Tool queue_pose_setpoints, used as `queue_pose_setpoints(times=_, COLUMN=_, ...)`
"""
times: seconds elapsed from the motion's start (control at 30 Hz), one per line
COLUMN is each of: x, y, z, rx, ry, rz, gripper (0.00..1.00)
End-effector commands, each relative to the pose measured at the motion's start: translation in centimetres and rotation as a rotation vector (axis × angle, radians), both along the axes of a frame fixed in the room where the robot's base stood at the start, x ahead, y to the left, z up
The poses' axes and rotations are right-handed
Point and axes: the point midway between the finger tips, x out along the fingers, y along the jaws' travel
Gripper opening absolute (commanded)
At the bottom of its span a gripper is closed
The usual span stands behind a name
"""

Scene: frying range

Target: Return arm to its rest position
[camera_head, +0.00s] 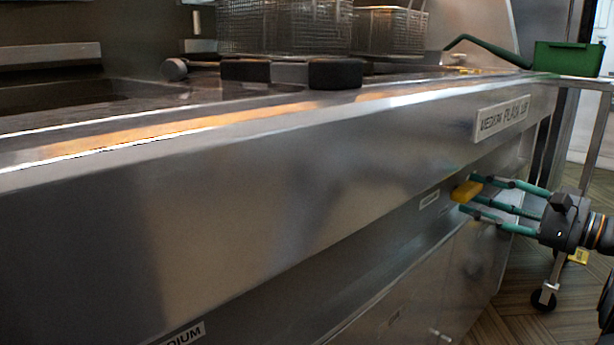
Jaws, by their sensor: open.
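My gripper (471,195) is at the right of the view, reaching left from a dark wrist. Its teal fingers are spread apart in front of the steel fryer front. A small yellow block (466,191) shows at the fingertips, close to the lower panel. I cannot tell whether the fingers touch it or whether it is fixed to the panel. The rest of my arm is mostly outside the right edge of the picture.
The steel fryer front (270,180) fills most of the view. Wire baskets (285,25) with dark-ended handles (335,74) stand on top. A green long-handled container (566,58) sits at the back right. Wooden floor (560,320) shows lower right, with a caster (543,300).

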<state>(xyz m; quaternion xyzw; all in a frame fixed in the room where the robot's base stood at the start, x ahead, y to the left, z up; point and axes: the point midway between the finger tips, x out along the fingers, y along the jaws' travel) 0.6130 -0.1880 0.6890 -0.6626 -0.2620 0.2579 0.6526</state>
Motion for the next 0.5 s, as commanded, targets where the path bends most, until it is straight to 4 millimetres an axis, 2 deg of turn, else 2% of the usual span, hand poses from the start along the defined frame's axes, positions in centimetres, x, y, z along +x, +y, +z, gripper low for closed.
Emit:
queue_pose_setpoints(times=0.2, x=1.5, y=1.4, z=0.0, rx=-0.001, ry=0.001, rz=0.0, gripper=0.46)
queue_pose_setpoints(times=0.5, x=1.6, y=1.5, z=0.0, rx=0.009, ry=0.008, rz=-0.001, gripper=0.46)
